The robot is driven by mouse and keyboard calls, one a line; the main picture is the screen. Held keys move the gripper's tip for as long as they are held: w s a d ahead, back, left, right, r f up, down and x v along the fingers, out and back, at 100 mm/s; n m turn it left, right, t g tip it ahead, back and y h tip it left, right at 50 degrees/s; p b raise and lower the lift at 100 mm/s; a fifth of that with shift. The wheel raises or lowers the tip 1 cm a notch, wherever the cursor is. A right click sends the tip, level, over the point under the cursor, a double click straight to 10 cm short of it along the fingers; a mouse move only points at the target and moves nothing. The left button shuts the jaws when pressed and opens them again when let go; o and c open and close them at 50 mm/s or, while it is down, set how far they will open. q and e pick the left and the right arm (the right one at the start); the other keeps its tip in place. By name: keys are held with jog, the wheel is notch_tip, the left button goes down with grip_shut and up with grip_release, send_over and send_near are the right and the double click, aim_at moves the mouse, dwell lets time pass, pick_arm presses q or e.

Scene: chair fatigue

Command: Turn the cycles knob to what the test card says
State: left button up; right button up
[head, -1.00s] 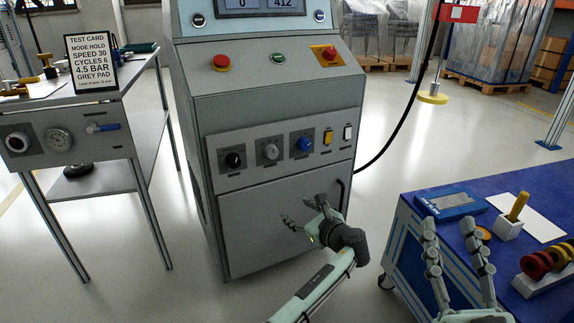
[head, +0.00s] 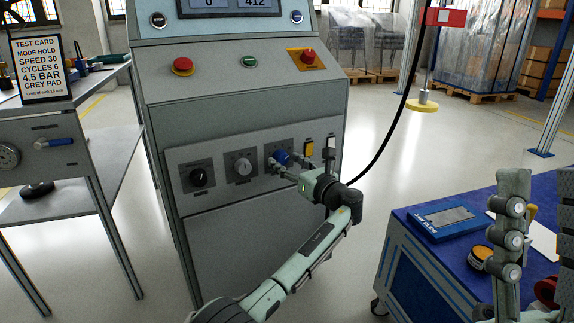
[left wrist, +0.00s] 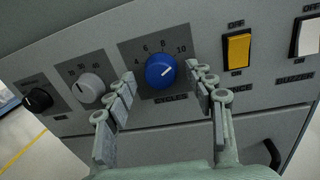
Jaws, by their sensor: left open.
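The test card (head: 42,68) stands on the left bench and reads MODE HOLD, SPEED 30, CYCLES 6, 4.5 BAR, GREY PAD. The blue cycles knob (left wrist: 160,71) is on the machine's front panel, with numbers 4, 6, 8 and 10 around it. Its white mark points up and right, roughly towards 10. In the head view the knob (head: 282,157) is partly covered by my left gripper (head: 298,160). In the left wrist view my left gripper (left wrist: 162,76) is open, one finger on each side of the knob, without clear contact. My right gripper (head: 541,175) is open at the right edge.
A grey speed knob (left wrist: 91,88) and a black knob (left wrist: 38,100) sit left of the blue one. A yellow switch (left wrist: 236,50) and a white switch (left wrist: 308,36) sit to its right. A blue-topped cart (head: 415,245) stands at right.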

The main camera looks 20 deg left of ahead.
pick_arm(q)
jog(key=shift+w+a, duration=0.1)
jog(key=shift+w, duration=0.05)
jog(key=shift+c, duration=0.6)
jog(key=c, duration=1)
jog(key=shift+c, duration=0.2)
